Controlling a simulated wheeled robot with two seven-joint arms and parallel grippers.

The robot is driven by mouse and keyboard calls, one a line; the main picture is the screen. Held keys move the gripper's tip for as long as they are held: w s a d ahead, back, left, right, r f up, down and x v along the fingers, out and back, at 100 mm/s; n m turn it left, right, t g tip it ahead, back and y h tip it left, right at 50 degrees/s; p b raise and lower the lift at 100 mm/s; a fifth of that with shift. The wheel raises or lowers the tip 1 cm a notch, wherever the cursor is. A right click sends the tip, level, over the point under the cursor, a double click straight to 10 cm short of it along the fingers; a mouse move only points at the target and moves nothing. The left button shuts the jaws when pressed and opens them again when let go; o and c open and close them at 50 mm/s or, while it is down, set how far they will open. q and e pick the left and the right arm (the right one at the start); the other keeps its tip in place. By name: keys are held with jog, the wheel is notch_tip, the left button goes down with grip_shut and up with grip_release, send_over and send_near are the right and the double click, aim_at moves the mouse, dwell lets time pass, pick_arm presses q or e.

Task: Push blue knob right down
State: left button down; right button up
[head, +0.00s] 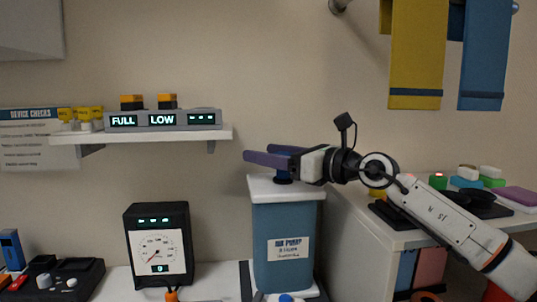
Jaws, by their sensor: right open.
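The blue pump box (282,225) stands upright on the white surface, with a white lid (260,187) and a label on its front. A dark blue knob (283,178) sits on top of the lid, just under my right gripper. My right gripper (259,154) comes in from the right with its two purple fingers pointing left. The fingers are apart with nothing seen between them. They are above the lid, and part of the knob's top is hidden behind the gripper. I cannot tell whether gripper and knob touch. My left gripper is not in view.
A dial gauge (158,247) stands left of the pump. A wall shelf (140,134) holds a display reading FULL and LOW. At the right, a white cabinet (350,240) carries several coloured blocks. Yellow and blue panels hang above. A dark console (58,280) sits at the lower left.

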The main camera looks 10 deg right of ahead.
jog(key=b, duration=0.2)
send_over(309, 188)
jog(key=w, duration=0.1)
jog(key=shift+w+a+f, duration=0.1)
jog(key=shift+w+a, duration=0.1)
jog(key=shift+a, duration=0.15)
jog(key=shift+s+d, duration=0.4)
jog(key=shift+s, duration=0.15)
jog(key=shift+r, duration=0.2)
